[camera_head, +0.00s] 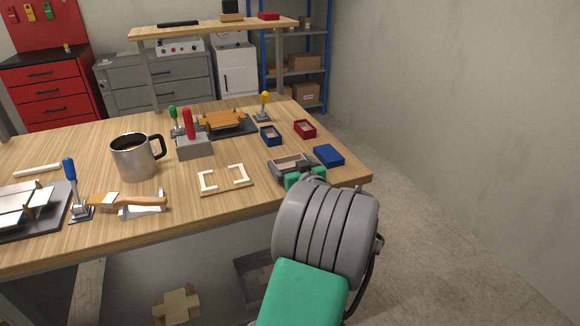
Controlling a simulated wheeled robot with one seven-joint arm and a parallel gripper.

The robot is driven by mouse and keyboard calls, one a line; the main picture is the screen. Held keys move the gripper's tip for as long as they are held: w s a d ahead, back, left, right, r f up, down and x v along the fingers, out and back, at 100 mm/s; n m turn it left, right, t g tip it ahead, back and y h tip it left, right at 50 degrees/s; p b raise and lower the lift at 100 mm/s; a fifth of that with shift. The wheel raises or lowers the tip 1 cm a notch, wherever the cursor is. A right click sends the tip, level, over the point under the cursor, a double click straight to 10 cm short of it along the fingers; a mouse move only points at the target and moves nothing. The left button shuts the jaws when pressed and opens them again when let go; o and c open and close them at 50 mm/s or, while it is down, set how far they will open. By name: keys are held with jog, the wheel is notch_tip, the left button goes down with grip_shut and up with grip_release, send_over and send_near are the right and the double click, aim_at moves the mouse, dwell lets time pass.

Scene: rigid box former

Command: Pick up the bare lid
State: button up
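A small open tray-shaped piece with a pale tan inside and grey edges, which looks like the bare lid (291,161), is near the right front of the wooden table. My gripper (292,170) is right at it, on its near side, with dark finger parts close against its edges. My wrist and arm hide the near side. I cannot tell whether the fingers are closed on the lid or only around it, or whether it touches the table.
A blue box (329,155) lies close to the right of my gripper. A pale corner frame (225,179) is to the left, then a steel mug (134,158). The table's edge (362,178) is near on the right.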

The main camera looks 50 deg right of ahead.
jog(key=c, duration=0.8)
